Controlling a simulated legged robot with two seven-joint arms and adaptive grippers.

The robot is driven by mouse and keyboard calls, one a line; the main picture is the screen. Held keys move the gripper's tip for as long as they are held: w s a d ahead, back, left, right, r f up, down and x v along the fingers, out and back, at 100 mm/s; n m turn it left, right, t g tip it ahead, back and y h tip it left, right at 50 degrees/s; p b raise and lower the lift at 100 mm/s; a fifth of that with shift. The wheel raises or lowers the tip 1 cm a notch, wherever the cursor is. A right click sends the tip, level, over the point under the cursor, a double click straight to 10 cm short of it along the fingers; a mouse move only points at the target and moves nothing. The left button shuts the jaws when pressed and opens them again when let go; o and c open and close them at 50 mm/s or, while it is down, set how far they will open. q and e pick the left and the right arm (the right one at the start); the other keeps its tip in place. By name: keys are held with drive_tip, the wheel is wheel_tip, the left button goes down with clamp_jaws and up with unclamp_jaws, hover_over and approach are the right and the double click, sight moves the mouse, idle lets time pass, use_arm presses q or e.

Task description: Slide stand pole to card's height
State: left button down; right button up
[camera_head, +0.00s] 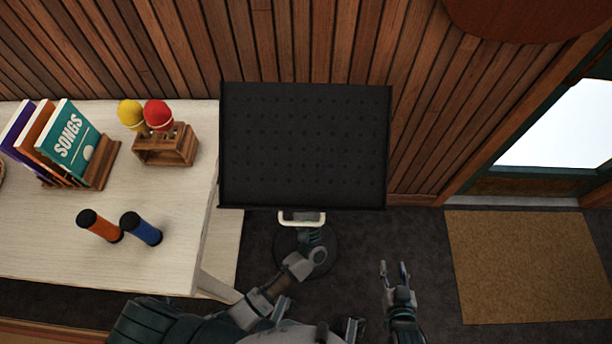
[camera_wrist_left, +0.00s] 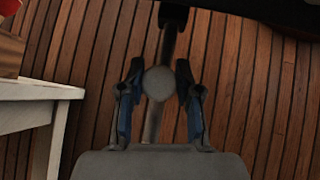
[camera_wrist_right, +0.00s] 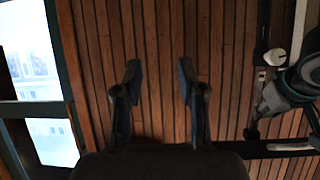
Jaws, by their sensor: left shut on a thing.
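The music stand's black desk (camera_head: 305,145) is tilted and hides most of the stand in the head view. In the left wrist view its dark pole (camera_wrist_left: 169,45) runs down behind a round grey knob (camera_wrist_left: 158,83). My left gripper (camera_wrist_left: 160,72) has one finger on each side of this knob and is shut on it. In the head view the left gripper (camera_head: 311,238) is under the desk's lower edge, partly hidden. My right gripper (camera_head: 394,269) is open and empty, right of the stand; its spread fingers also show in the right wrist view (camera_wrist_right: 158,78). I see no height card.
A pale table (camera_head: 45,235) on the left bears songbooks (camera_head: 68,140), a wooden holder (camera_head: 165,148) with red and yellow maracas, and orange (camera_head: 100,226) and blue (camera_head: 141,229) cylinders. A plank wall is behind. A brown mat (camera_head: 525,265) lies right; dark floor before it is clear.

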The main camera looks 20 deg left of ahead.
use_arm(q)
drive_tip(key=shift+f, duration=0.6)
use_arm(e)
drive_tip(key=shift+w+a+r+t, duration=0.2)
drive_tip(key=shift+w+r+t, duration=0.2)
drive_tip(key=shift+r+t, duration=0.15)
drive_tip(key=shift+w+a+r+t, duration=0.15)
drive_tip(key=shift+w+r+t, duration=0.25)
drive_tip(key=shift+r, duration=0.2)
use_arm(q)
drive_tip(key=c, duration=1)
unclamp_jaws()
drive_tip(key=shift+f, duration=0.1)
drive_tip(key=shift+c, duration=0.2)
drive_tip(key=shift+o, duration=1.4)
use_arm(e)
drive_tip(key=shift+f, duration=0.1)
use_arm(q)
drive_tip(key=v, duration=1.2)
